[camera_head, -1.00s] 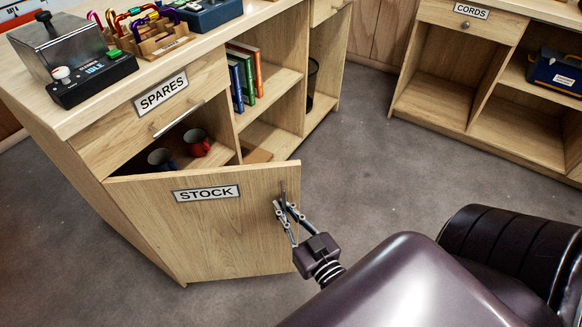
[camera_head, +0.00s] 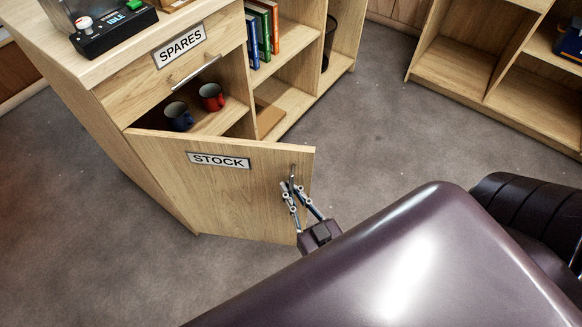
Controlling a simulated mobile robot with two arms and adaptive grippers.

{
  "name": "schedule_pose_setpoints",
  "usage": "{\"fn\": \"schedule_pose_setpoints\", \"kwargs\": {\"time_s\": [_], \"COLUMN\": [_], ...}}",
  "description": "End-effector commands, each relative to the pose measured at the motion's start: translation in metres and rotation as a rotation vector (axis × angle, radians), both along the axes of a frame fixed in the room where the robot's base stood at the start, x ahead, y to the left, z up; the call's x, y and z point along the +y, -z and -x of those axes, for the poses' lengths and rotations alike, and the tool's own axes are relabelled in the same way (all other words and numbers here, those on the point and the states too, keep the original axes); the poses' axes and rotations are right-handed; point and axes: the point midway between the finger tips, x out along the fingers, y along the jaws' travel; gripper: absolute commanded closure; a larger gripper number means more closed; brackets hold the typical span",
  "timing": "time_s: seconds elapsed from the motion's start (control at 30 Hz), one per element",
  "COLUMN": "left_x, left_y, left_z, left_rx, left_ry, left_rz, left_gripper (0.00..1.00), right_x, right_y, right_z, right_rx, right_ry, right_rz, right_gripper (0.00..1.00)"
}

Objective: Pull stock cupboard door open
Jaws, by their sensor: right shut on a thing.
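The stock cupboard door (camera_head: 225,195) is wooden, with a STOCK label (camera_head: 219,160) near its top. It stands swung partly out from the cabinet, hinged at its left side. My right gripper (camera_head: 291,188) is shut on the door's upright metal handle (camera_head: 293,176), near the door's free right edge. Behind the door, a dark blue mug (camera_head: 178,116) and a red mug (camera_head: 211,97) show inside the cupboard. The door hides the lower part of the inside. My left gripper is not in view.
The SPARES drawer (camera_head: 165,80) above is shut. A black control box (camera_head: 113,30) marked IDLE sits on the cabinet top. Several books (camera_head: 263,35) stand on the shelf to the right. Grey floor (camera_head: 365,110) is clear between this cabinet and another open cabinet (camera_head: 450,72).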

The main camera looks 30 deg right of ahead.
Motion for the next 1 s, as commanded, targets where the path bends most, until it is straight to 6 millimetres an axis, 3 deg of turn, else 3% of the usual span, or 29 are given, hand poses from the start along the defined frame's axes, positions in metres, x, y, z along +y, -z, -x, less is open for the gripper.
{"fn": "schedule_pose_setpoints", "kwargs": {"time_s": [0.07, 0.1, 0.23, 0.57, 0.77, 1.0], "left_x": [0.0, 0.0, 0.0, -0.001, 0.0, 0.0], "left_y": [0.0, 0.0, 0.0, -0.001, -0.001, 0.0], "left_z": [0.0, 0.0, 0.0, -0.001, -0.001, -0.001], "left_rx": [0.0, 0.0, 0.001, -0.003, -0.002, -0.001], "left_ry": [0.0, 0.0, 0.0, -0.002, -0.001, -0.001], "left_rz": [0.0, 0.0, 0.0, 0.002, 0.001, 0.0], "left_gripper": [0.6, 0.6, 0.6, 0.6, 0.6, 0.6], "right_x": [-0.004, -0.004, -0.003, -0.002, 0.0, 0.002], "right_y": [0.0, 0.001, 0.001, 0.001, 0.002, 0.002], "right_z": [0.001, 0.001, 0.001, 0.003, 0.031, 0.083], "right_rx": [0.001, 0.001, 0.001, 0.002, 0.007, 0.007], "right_ry": [0.006, 0.006, 0.004, 0.002, 0.002, 0.003], "right_rz": [0.002, 0.002, 0.002, 0.001, 0.001, 0.001], "right_gripper": [1.0, 0.9, 0.76, 0.75, 0.75, 0.75]}}
